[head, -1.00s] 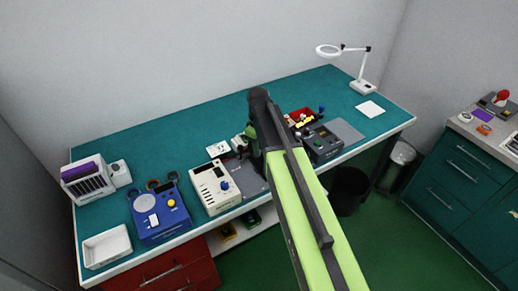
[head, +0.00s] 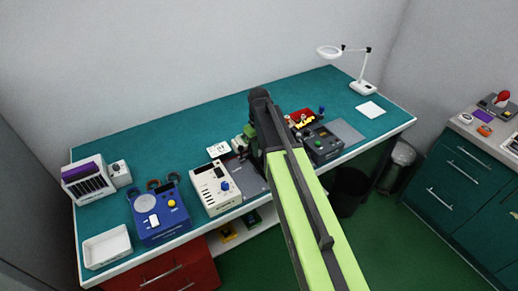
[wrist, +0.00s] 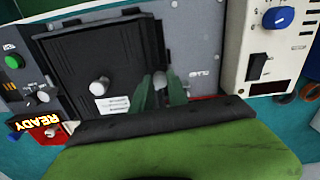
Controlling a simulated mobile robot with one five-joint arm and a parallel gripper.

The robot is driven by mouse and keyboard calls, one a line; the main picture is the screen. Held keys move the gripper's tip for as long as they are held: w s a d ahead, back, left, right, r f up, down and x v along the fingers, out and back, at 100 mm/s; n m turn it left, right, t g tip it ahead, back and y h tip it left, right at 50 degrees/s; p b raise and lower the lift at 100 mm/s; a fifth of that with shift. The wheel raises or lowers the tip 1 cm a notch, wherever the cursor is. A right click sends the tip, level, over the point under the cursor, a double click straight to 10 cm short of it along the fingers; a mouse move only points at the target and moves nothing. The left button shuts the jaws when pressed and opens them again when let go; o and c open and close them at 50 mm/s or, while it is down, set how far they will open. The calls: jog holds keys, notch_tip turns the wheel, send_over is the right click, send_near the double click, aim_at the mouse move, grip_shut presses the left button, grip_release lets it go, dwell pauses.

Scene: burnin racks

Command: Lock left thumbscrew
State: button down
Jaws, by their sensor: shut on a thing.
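In the wrist view, my gripper's green fingers (wrist: 160,92) are shut on a small silver-grey thumbscrew (wrist: 160,78) beside a black cover plate (wrist: 125,58). A pale round knob (wrist: 99,87) and a white label (wrist: 112,104) are on the cover. A second silver thumbscrew (wrist: 43,97) is on the cover's other side. The thumbscrew's turn position cannot be told. In the head view, my arm hides the fingertips and most of this fixture; part of its grey plate (head: 251,178) shows.
A cream instrument (head: 212,188) with a blue knob stands close beside the fixture; it also shows in the wrist view (wrist: 262,42).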

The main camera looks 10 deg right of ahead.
jog(key=m, duration=1.3)
jog(key=shift+a+m, duration=0.1)
jog(key=shift+m, duration=0.3)
dwell(0.4)
jog(key=c, duration=1.3)
grip_release()
jog(key=shift+r, duration=0.1)
notch_tip(320, 180, up, 17)
jog(key=p, duration=1.7)
jog(key=shift+r, duration=0.15)
